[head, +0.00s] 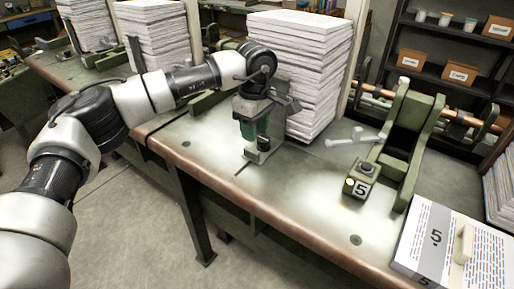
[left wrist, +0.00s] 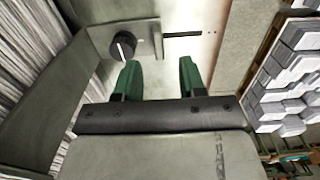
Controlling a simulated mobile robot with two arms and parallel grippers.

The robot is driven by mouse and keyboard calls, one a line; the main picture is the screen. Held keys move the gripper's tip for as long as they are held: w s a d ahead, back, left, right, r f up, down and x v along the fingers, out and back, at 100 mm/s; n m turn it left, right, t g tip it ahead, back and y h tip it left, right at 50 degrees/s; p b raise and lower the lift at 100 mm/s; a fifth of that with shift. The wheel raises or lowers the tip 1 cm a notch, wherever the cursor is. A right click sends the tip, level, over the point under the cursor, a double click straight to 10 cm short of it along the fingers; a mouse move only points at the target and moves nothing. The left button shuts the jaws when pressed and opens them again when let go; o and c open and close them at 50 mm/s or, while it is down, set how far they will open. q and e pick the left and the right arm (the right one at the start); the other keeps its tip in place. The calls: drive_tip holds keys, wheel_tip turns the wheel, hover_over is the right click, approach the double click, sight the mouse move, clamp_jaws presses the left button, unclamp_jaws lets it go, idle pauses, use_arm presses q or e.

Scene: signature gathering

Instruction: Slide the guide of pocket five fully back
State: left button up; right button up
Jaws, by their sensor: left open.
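My left gripper (head: 256,138) points down at the table beside a tall paper stack (head: 296,75). Its two green fingers show apart and empty in the left wrist view (left wrist: 159,76). A grey metal guide (head: 262,154) stands at the foot of the stack, partly hidden by the gripper. In the left wrist view the guide's plate (left wrist: 98,35) carries a round black knob (left wrist: 123,46), just beyond the left-hand fingertip. The fingers are not closed around the knob. A dark slot (left wrist: 185,34) runs away from the guide. My right gripper is not in view.
A button box marked 5 (head: 360,189) and a green press frame (head: 405,130) stand right of the stack. A booklet marked 5 (head: 437,238) lies at the front right. The table top (head: 300,200) between the gripper and the button box is mostly clear. More paper stacks (head: 155,40) stand behind my arm.

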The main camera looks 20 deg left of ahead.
sight(256, 152)
use_arm(q)
wheel_tip(256, 152, down, 2)
drive_tip(key=shift+s, duration=0.15)
drive_tip(key=f, duration=0.2)
drive_tip(key=f+p, duration=0.1)
drive_tip(key=shift+w+f, duration=0.3)
wheel_tip(256, 152, down, 3)
drive_tip(key=shift+r, duration=0.1)
drive_tip(key=c, duration=0.5)
clamp_jaws()
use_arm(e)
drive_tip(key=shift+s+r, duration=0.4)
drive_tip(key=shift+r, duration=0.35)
